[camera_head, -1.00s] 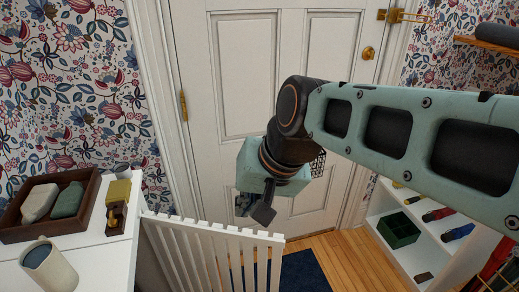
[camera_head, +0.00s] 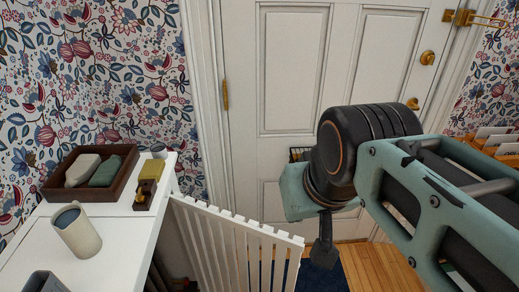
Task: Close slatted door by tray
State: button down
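The white slatted door (camera_head: 240,243) stands open at the right end of the white cabinet, swung out from it, with dark space behind its hinge side. The dark wooden tray (camera_head: 60,188) sits on the cabinet top, holding a pale and a dark green object. My gripper (camera_head: 322,254) hangs to the right of the slatted door's free edge, apart from it in the picture. One dark finger shows; the other is hidden, so its opening cannot be judged.
The white cabinet top (camera_head: 105,238) also holds a cream cup (camera_head: 76,231) and a small brown holder with a yellow block (camera_head: 151,180). A white panelled door (camera_head: 290,75) is behind my arm. A dark blue mat (camera_head: 325,277) lies on the wooden floor.

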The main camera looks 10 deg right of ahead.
aim_at(195, 219)
jog(key=i+l+u, duration=0.1)
jog(key=l+u, duration=0.15)
jog(key=l, duration=0.4)
jog(key=k+l+u, duration=0.1)
jog(key=l+u, duration=0.2)
jog(key=k+l+u, duration=0.25)
jog(key=i+j+z, duration=0.3)
jog(key=z, duration=0.15)
jog(key=i, duration=0.05)
